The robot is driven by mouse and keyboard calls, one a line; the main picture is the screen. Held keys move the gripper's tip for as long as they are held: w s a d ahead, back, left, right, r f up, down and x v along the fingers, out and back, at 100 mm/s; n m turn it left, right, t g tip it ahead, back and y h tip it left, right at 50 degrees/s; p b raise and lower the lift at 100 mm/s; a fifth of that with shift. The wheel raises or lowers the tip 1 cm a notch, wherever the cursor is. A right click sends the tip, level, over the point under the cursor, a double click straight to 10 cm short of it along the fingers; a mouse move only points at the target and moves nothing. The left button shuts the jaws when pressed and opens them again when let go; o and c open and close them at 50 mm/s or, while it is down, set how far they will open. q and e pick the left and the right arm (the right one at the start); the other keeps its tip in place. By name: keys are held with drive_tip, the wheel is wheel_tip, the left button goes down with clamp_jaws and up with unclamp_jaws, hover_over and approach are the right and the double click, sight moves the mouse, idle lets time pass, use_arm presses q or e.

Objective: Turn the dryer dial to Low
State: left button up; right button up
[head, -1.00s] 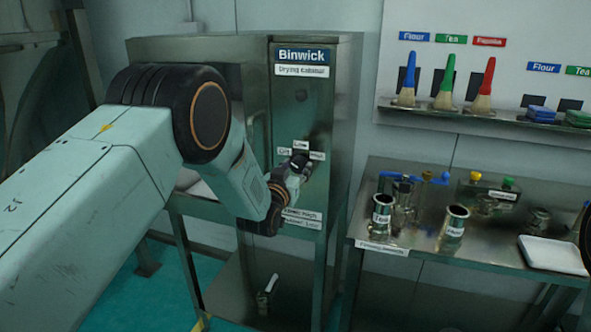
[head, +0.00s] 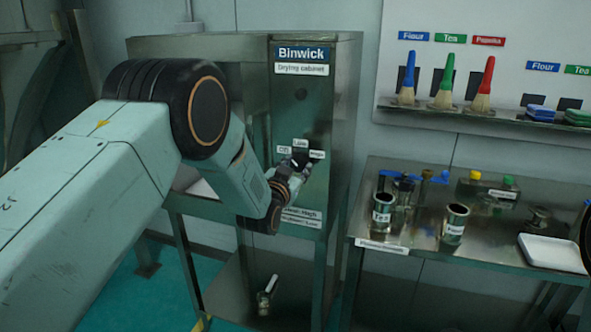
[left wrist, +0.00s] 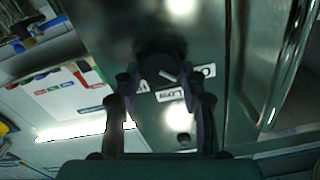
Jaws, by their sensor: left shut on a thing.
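The drying cabinet (head: 343,120) is a grey metal box with a blue Binwick sign. Its black dial (head: 300,157) is on the front, with Off at left, Low above and High at right. My left gripper (head: 297,164) reaches it from the lower left and partly hides it. In the left wrist view, the dial (left wrist: 160,62) sits between the two fingers of my left gripper (left wrist: 155,82), which is shut on it. There the labels look upside down, and a white mark on the dial slants toward the side between Low and Off. My right gripper is not in view.
A metal table (head: 400,232) with labelled metal cups and a white tray (head: 552,253) stands at right. A wall shelf (head: 490,116) above holds coloured brushes. A bottle-like object (head: 265,300) is below the cabinet. My left arm covers much of the left side.

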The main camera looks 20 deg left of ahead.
use_arm(q)
drive_tip(key=m+b, duration=0.1)
drive_tip(key=m, duration=0.3)
drive_tip(key=shift+d+r+m, duration=0.1)
drive_tip(key=shift+m, duration=0.2)
drive_tip(key=m+b, duration=0.1)
drive_tip(key=m, duration=0.3)
drive_tip(key=shift+w, duration=0.1)
idle(0.4)
drive_tip(key=o, duration=1.1)
drive_tip(key=shift+o, duration=0.2)
